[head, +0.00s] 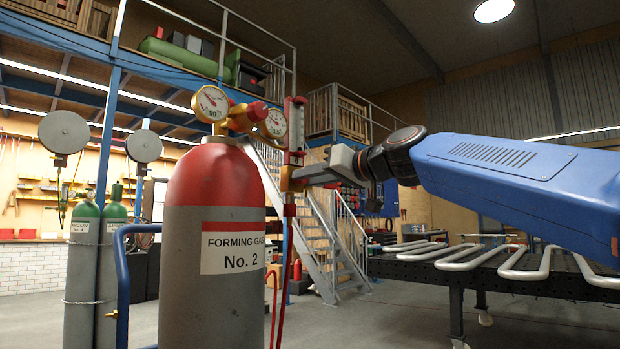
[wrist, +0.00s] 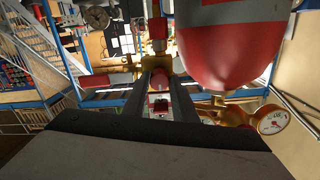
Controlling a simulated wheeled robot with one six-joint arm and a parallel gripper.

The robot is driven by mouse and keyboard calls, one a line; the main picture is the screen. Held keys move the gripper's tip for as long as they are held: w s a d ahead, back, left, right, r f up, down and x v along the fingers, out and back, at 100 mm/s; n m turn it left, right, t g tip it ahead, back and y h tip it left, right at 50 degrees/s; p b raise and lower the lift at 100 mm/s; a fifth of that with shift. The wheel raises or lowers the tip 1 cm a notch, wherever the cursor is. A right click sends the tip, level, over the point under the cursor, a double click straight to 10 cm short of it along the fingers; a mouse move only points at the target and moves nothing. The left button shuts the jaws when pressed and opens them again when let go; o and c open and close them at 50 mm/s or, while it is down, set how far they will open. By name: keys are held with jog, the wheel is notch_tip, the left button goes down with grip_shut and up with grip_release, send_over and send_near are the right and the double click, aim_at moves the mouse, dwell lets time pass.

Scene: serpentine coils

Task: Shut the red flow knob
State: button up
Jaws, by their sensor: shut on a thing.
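The gas cylinder (head: 210,240) is grey with a red shoulder and a label reading "Forming gas No. 2". A brass regulator with two dial gauges (head: 210,104) sits on top. To its right stands an upright flow meter (head: 296,130) with a yellow body at its foot. My gripper (head: 304,176) reaches in from the right at that yellow body. The wrist view looks upside down; there my gripper (wrist: 160,100) has its two dark fingers on either side of the red flow knob (wrist: 160,78), shut on it. In the head view the knob is hidden by the fingers.
A larger red knob (head: 257,111) sits on the regulator between the gauges. A red hose (head: 279,270) hangs below the flow meter. Two green-topped cylinders (head: 98,260) stand left. A dark table with white serpentine coils (head: 470,256) stands right. Stairs (head: 325,240) rise behind.

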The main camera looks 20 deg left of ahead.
jog(key=shift+f, duration=0.15)
jog(key=o, duration=1)
jog(key=shift+o, duration=0.2)
jog(key=v, duration=1.7)
jog(key=shift+d, duration=0.2)
